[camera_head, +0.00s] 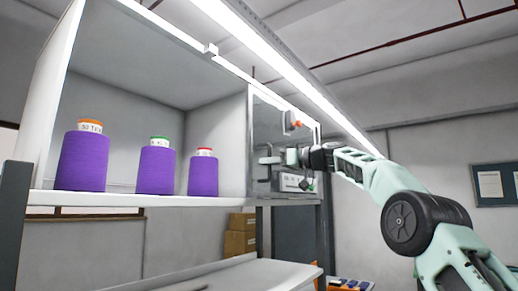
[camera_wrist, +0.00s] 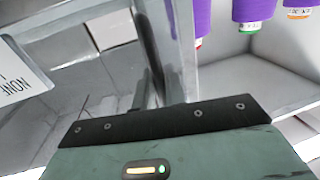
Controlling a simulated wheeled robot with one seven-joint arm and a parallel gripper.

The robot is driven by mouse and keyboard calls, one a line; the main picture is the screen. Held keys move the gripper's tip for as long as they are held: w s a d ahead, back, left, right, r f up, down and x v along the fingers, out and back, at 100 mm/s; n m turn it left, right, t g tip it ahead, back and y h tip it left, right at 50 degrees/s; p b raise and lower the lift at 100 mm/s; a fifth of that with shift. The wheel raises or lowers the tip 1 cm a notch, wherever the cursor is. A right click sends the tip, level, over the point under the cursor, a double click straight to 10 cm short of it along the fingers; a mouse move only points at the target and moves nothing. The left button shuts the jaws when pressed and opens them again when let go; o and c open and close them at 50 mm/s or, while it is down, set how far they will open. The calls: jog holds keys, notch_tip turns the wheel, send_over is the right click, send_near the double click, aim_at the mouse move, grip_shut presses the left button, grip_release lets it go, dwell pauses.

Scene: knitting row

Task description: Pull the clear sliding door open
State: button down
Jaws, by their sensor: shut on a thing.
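The clear sliding door (camera_head: 266,120) covers the right end of the white cabinet, and the cabinet's left part stands open. The door's pale handle (camera_head: 265,160) is on the door's left side. My gripper (camera_head: 280,158) reaches in from the right and is shut on the handle. In the wrist view my gripper's dark fingers (camera_wrist: 158,88) stand close together beside the door's grey edge frame (camera_wrist: 186,45). The clear panel (camera_wrist: 75,100) fills the left of that view. The exact contact on the handle is hard to make out.
Several purple thread cones, one at the left (camera_head: 82,162), one in the middle (camera_head: 156,171) and one at the right (camera_head: 202,176), stand on the open shelf (camera_head: 120,198). A pale table (camera_head: 235,275) lies below. Brown boxes (camera_head: 240,238) are stacked behind it.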

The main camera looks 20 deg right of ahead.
jog(key=shift+w+d, duration=0.4)
jog(key=shift+d, duration=0.2)
jog(key=c, duration=1.6)
grip_release()
jog(key=shift+a, duration=0.1)
jog(key=shift+o, duration=0.2)
jog(key=b+v, duration=0.7)
jog(key=v, duration=1)
jog(key=shift+s+r, duration=0.1)
